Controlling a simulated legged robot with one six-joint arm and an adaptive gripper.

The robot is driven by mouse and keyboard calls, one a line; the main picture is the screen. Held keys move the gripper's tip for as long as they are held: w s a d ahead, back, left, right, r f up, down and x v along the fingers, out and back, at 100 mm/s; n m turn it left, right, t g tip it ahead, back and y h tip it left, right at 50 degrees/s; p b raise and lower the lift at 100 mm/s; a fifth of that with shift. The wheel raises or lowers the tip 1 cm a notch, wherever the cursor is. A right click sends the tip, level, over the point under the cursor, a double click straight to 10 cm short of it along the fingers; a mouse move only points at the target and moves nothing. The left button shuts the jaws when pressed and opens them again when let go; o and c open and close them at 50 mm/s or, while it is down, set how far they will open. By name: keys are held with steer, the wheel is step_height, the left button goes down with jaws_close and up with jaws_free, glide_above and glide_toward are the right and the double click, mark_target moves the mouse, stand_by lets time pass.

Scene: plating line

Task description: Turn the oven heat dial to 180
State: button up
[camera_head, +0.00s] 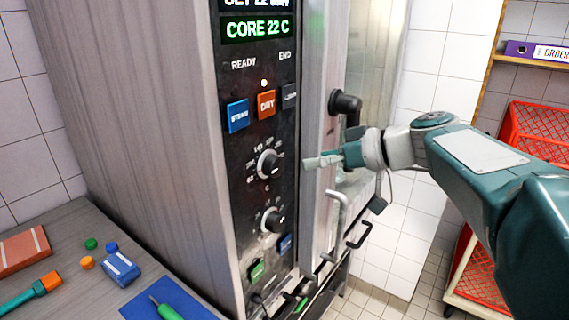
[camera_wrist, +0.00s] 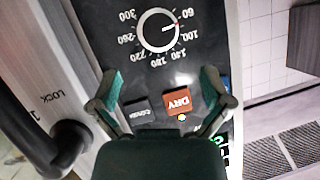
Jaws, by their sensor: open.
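The oven's upper dial (camera_head: 268,163), a round knob with a silver rim, sits on the black control panel, with small marks around it. In the wrist view the dial (camera_wrist: 158,33) appears upside down, ringed by numbers from 60 to 300, with 180 at the side nearest my gripper. Its red pointer mark lies near 60, towards 100. My gripper (camera_head: 318,161) is open and empty, to the right of the dial in the head view and apart from it. In the wrist view its green fingers (camera_wrist: 160,82) are spread wide, short of the dial.
A second dial (camera_head: 273,219) sits below. The orange DRY button (camera_head: 266,104) and a blue button (camera_head: 237,115) are above. A black door lock knob (camera_head: 345,103) and a door handle (camera_head: 337,207) stick out at right. A counter (camera_head: 60,231) holds small items at left.

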mark_target(279, 167)
steer(key=x, duration=0.6)
steer(key=shift+s+a, duration=0.15)
steer(key=shift+w+f, duration=0.35)
steer(key=shift+w, duration=0.2)
steer(key=shift+w+a+f, duration=0.15)
steer(key=shift+w+f, duration=0.1)
steer(key=shift+w, duration=0.1)
steer(key=a, duration=0.2)
steer(key=shift+a+f, duration=0.15)
steer(key=shift+a, duration=0.25)
steer(key=shift+c, duration=0.6)
steer(key=c, duration=0.6)
steer(key=shift+w+d, duration=0.1)
steer(key=shift+d, duration=0.45)
steer(key=c, duration=0.3)
steer(key=shift+d, duration=0.2)
steer(key=shift+c, duration=0.7)
